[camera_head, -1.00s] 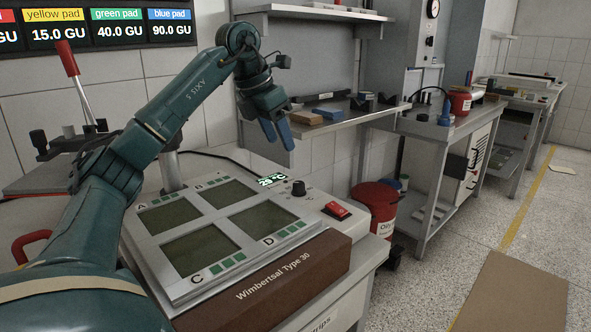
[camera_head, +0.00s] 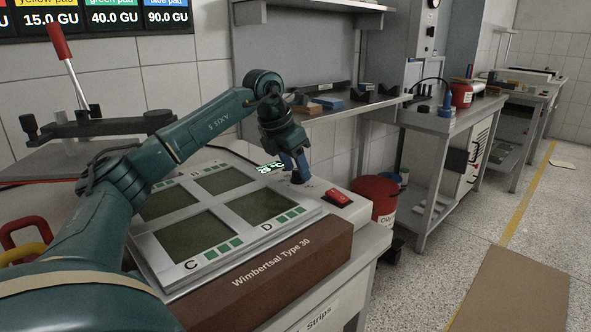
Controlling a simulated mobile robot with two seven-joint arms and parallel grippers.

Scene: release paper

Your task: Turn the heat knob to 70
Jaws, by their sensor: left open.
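The dark heat knob (camera_head: 297,180) stands on the right rear of the white test machine, beside the small lit temperature display (camera_head: 268,168). The display seems to read about 25 °C, partly covered by my arm. My left gripper (camera_head: 296,168) points down right at the knob, its blue fingers open and over or around the knob's top. I cannot tell whether they touch it. My right gripper is not in view.
A red switch (camera_head: 339,197) sits just right of the knob. Plates marked with letters (camera_head: 195,235) fill the machine's top, with a brown front labelled Wimbertsal Type 30 (camera_head: 270,265). A shelf (camera_head: 340,112) hangs behind, and a red bin (camera_head: 376,195) stands to the right.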

